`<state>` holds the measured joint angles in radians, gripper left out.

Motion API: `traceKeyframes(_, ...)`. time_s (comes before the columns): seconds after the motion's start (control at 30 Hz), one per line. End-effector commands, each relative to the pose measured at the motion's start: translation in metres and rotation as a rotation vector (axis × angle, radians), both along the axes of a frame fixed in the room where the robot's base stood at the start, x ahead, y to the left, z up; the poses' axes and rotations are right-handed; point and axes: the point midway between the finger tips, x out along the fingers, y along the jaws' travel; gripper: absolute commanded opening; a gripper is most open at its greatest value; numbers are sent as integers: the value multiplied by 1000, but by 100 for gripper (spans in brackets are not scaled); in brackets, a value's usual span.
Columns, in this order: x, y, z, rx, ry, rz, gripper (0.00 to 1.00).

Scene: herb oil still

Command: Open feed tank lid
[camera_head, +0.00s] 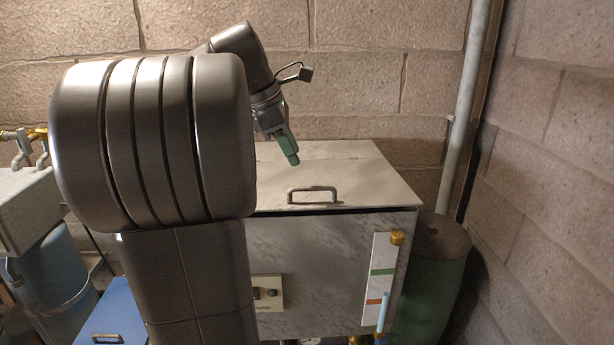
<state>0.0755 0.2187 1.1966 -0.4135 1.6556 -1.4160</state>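The feed tank appears to be the grey, marbled box (325,260) at the middle right. Its flat lid (350,170) lies over the top, with a dark narrow line under its front edge. A grey bar handle (313,190) stands near the front of the lid. My gripper (289,155) hangs above and just left of the handle, pointing down and slightly right, apart from it. Its green tip shows from the side, so I cannot tell whether the fingers are open or shut, or whether the green part is held. My arm hides the tank's left side.
A gauge panel (379,275) with green and orange marks and a brass knob (397,237) is on the tank's front right. A dark green barrel (432,275) and a vertical pipe (465,110) stand right. A blue box (112,312) is low left. Brick walls close the back and right.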

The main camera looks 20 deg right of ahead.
Motion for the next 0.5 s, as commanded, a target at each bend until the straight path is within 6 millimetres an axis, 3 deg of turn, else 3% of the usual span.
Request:
traceKeyframes(0.23,0,-21,-47,1,3,-2,33)
traceKeyframes(0.5,2,-32,-73,1,0,-1,33)
